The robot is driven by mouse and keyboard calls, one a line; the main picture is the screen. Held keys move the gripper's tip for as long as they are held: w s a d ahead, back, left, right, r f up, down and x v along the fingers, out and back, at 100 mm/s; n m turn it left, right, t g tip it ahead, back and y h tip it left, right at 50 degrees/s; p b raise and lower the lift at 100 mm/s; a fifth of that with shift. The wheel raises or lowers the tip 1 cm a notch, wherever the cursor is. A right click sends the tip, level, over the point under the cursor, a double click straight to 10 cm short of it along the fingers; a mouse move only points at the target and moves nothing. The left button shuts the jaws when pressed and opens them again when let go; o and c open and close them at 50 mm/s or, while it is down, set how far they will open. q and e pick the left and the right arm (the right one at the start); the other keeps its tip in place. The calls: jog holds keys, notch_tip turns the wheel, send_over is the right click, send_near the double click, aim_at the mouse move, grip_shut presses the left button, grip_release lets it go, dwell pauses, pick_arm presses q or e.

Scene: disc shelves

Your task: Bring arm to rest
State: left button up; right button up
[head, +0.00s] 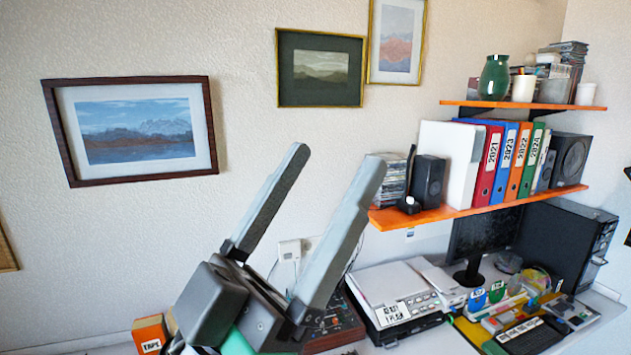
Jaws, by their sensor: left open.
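My left gripper (338,178) is raised in the lower middle of the head view, in front of the wall and the desk. Its two long grey fingers point up and to the right. The gripper is open and empty. Its body hides part of the desk behind it. My right gripper does not show in this view.
An orange shelf (440,215) with binders, speakers and disc stacks is at the right, under a smaller upper shelf (530,105). The desk holds a grey device (400,285), a monitor (485,240) and an orange box (150,335). Framed pictures hang on the wall.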

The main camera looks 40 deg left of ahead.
pick_arm(q)
jog(key=shift+a, duration=0.15)
notch_tip(320, 180, up, 23)
jog(key=p, duration=2.2)
jog(key=shift+f+p, duration=0.15)
jog(key=shift+p, duration=0.25)
jog(key=shift+o, duration=0.3)
